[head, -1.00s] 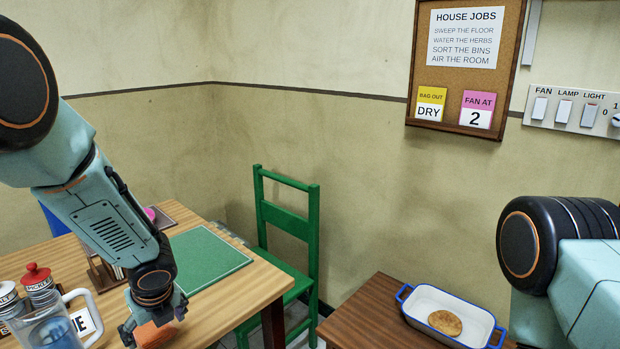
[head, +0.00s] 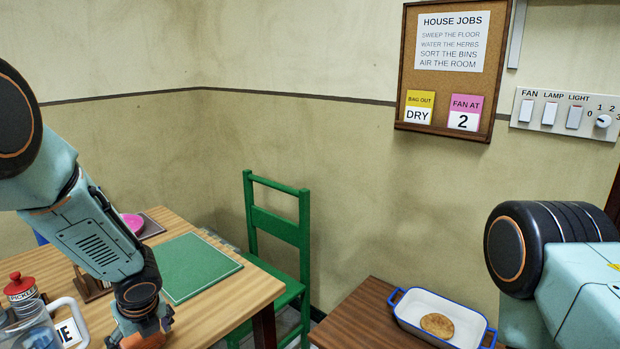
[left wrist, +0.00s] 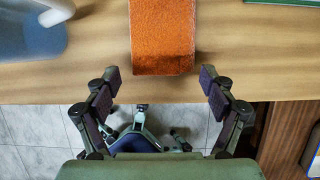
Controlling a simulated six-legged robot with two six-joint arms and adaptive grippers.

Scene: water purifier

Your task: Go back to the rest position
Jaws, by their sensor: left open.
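My left gripper (head: 140,336) is low over the front part of the wooden table, partly cut off by the bottom edge of the head view. In the left wrist view its two fingers (left wrist: 158,85) are spread wide with nothing between them. An orange, rough-surfaced block (left wrist: 162,38) lies on the table just ahead of the fingertips, roughly centred between them; no contact shows. My right arm enters at the right of the head view, but its gripper is out of frame.
A clear jug (head: 35,328) with a pale handle and a red-lidded jar (head: 22,290) stand left of my left gripper. A green mat (head: 198,268) lies behind it. A green chair (head: 278,225) stands beyond. A blue-rimmed dish (head: 465,338) sits on the brown table at right.

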